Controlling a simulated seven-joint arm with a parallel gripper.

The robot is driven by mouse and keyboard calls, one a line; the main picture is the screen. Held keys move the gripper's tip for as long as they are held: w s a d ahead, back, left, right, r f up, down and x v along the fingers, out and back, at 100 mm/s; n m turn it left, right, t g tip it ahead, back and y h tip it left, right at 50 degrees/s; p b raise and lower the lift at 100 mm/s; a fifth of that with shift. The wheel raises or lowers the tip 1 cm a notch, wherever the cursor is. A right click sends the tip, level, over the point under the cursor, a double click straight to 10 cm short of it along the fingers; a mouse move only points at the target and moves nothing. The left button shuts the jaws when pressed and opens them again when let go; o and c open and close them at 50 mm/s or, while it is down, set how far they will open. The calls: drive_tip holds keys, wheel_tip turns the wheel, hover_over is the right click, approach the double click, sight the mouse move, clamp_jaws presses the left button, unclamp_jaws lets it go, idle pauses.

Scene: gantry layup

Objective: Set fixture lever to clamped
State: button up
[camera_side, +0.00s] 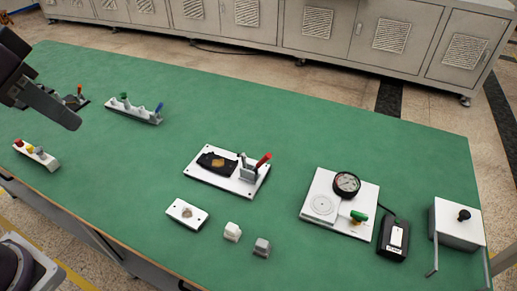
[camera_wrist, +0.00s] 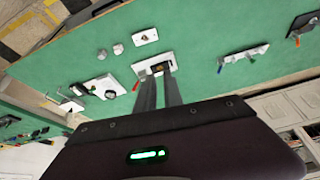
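The fixture is a white plate (camera_side: 196,177) on the green table, with a dark part (camera_side: 217,161) on it. Its lever has a red handle (camera_side: 263,160) at the right end, tilted up and to the right. In the wrist view the fixture plate (camera_wrist: 140,71) lies beyond my fingertips, and the red handle (camera_wrist: 136,86) shows left of the fingers. My gripper (camera_side: 72,122) is at the upper left of the side view, above the table and well away from the fixture. Its two fingers (camera_wrist: 156,78) are apart with nothing seen between them.
A plate with a gauge (camera_side: 346,184) and green handle stands right of the fixture, beside a black box (camera_side: 393,239) and a white box (camera_side: 457,224). A small plate (camera_side: 187,213) and two small blocks (camera_side: 232,232) lie in front. Knobbed racks (camera_side: 135,110) stand left.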

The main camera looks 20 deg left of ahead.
sight(263, 161)
drive_tip(key=shift+m+g+h, duration=0.4)
drive_tip(key=shift+m+g, duration=0.3)
drive_tip(key=shift+m, duration=0.2)
drive_tip(key=w+d, duration=0.1)
drive_tip(key=w, duration=0.5)
drive_tip(key=w+d, duration=0.1)
drive_tip(key=w, duration=0.2)
drive_tip(key=shift+w+d+r, duration=0.2)
drive_tip(key=shift+w+d, duration=0.15)
drive_tip(key=shift+w, duration=0.05)
clamp_jaws()
drive_tip(key=w+d+f+m+g+h, duration=0.1)
drive_tip(key=w+d+f+h, duration=0.1)
drive_tip(key=w+f, duration=0.5)
drive_tip(key=w+d+f+m+g+h, duration=0.1)
drive_tip(key=w+d+f, duration=0.3)
drive_tip(key=w+f, duration=0.4)
drive_tip(key=w+m+h, duration=0.1)
drive_tip(key=w, duration=0.5)
drive_tip(key=shift+w+d+f+g, duration=0.15)
drive_tip(key=shift+w+d+g, duration=0.25)
